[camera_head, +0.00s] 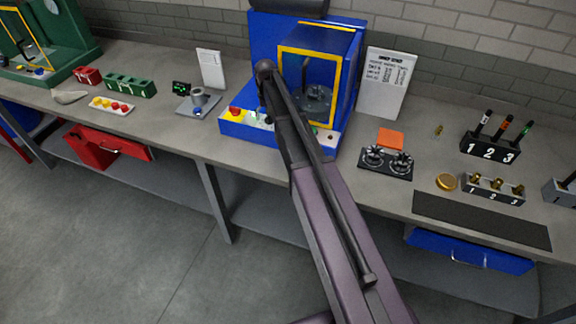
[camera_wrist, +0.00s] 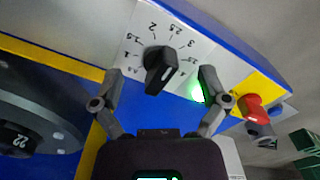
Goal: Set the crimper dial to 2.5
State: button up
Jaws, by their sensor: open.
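The crimper (camera_head: 343,60) is a blue machine with a yellow-framed opening on the bench, partly hidden by my arm in the head view. Its dial (camera_wrist: 160,68) is a black knob on a white panel in the wrist view. Printed numbers surround the knob, with a 2 at the top. A white line shows on the knob, but I cannot tell which number it marks. My gripper (camera_wrist: 160,80) is open, with one finger on each side of the dial and visible gaps. I cannot make out the gripper in the head view.
A green light (camera_wrist: 197,92) glows by the right finger; a red button (camera_wrist: 252,108) on yellow lies farther right. A numbered drum (camera_wrist: 25,140) is at left. A written sign (camera_head: 386,82) stands right of the crimper, and a black two-dial plate (camera_head: 386,163) lies in front.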

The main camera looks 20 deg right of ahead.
jog(key=n, duration=0.5)
jog(key=shift+n, duration=0.4)
jog(key=n, duration=0.5)
jog(key=shift+r+n, duration=0.1)
jog(key=shift+n, duration=0.2)
notch_tip(320, 180, up, 14)
jog(key=p, duration=1.4)
jog(key=s+f+m+b, duration=0.3)
jog(key=s+f+b, duration=0.1)
jog(key=s, duration=0.4)
jog(key=s+f+m+b, duration=0.3)
jog(key=s+f+b, duration=0.1)
jog(key=s, duration=0.5)
jog(key=s+f+m+b, duration=0.3)
jog(key=s+f+b, duration=0.1)
jog(key=s, duration=0.5)
jog(key=shift+s+f+m+b, duration=0.15)
jog(key=shift+f+m+b, duration=0.15)
jog(key=shift+f+b, duration=0.1)
